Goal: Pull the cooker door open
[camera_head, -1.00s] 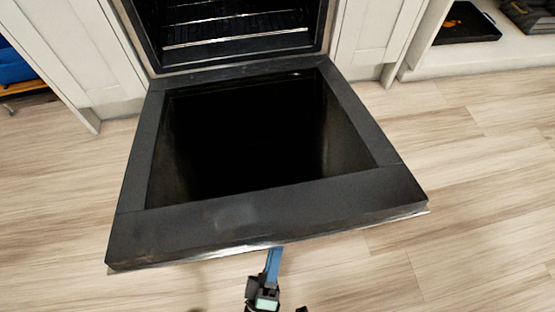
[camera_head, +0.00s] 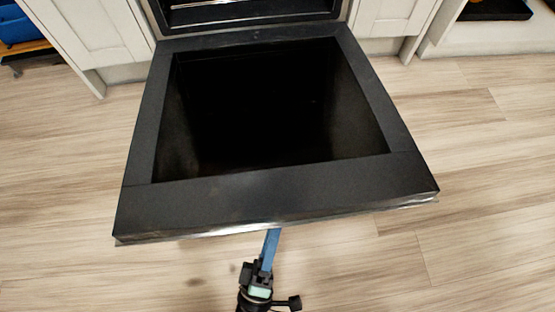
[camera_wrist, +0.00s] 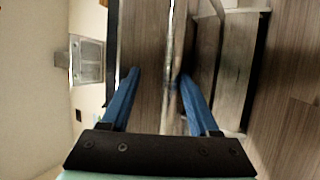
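The black cooker door (camera_head: 275,198) is swung down and lies roughly level in the head view, its outer edge towards me. The cooker's opening (camera_head: 240,12) shows above it at the top of the picture. My gripper (camera_head: 272,234) is below the middle of that outer edge, with its blue tips partly hidden by the door. In the wrist view, the two blue fingers of my gripper (camera_wrist: 159,74) stand apart. A thin metallic edge (camera_wrist: 173,50) runs between them, closer to the right finger; I cannot tell whether they touch it. No door handle is clearly visible.
White cabinets (camera_head: 92,30) flank the cooker on the left and right (camera_head: 395,18). A blue bin (camera_head: 18,28) is at the top left and a dark tray (camera_head: 495,9) at the top right. The wooden floor (camera_head: 480,200) is clear around the door.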

